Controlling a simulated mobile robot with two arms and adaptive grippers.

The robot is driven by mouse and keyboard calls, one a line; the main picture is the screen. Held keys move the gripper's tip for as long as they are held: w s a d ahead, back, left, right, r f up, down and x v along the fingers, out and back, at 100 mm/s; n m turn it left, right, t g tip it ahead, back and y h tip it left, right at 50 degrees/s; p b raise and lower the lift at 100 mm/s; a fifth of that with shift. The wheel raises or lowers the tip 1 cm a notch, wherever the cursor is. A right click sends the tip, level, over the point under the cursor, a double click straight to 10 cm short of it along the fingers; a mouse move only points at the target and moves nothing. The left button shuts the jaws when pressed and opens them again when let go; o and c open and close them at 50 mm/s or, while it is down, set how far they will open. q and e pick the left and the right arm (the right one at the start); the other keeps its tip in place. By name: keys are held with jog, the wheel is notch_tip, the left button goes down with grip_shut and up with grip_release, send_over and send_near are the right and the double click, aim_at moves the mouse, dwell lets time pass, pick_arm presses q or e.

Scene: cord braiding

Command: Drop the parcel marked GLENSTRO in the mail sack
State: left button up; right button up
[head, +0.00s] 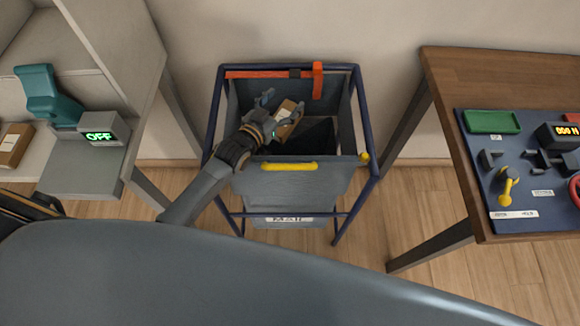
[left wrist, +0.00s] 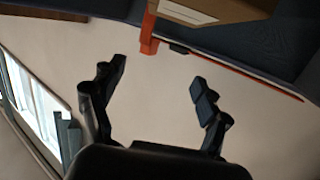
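The mail sack (head: 300,180) is a grey open-topped bag in a dark blue frame, with a yellow handle on its front. A brown parcel (head: 288,122) with a pale label shows inside the sack's opening; its lettering is too small to read. My left gripper (head: 282,104) reaches over the front rim into the opening, beside the parcel. In the left wrist view its fingers (left wrist: 158,75) are spread with nothing between them. The parcel (left wrist: 225,8) shows there at the top edge, apart from the fingers. My right gripper is in neither view.
An orange bar (head: 265,74) runs along the sack's back rim. Another brown parcel (head: 12,145) lies at far left, near a teal device and a grey box (head: 103,130) reading OFF. A wooden table (head: 455,85) with a blue board (head: 520,205) stands at right.

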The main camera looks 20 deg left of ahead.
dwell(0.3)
pick_arm(q)
notch_tip(320, 180, up, 10)
dwell(0.5)
dwell(0.3)
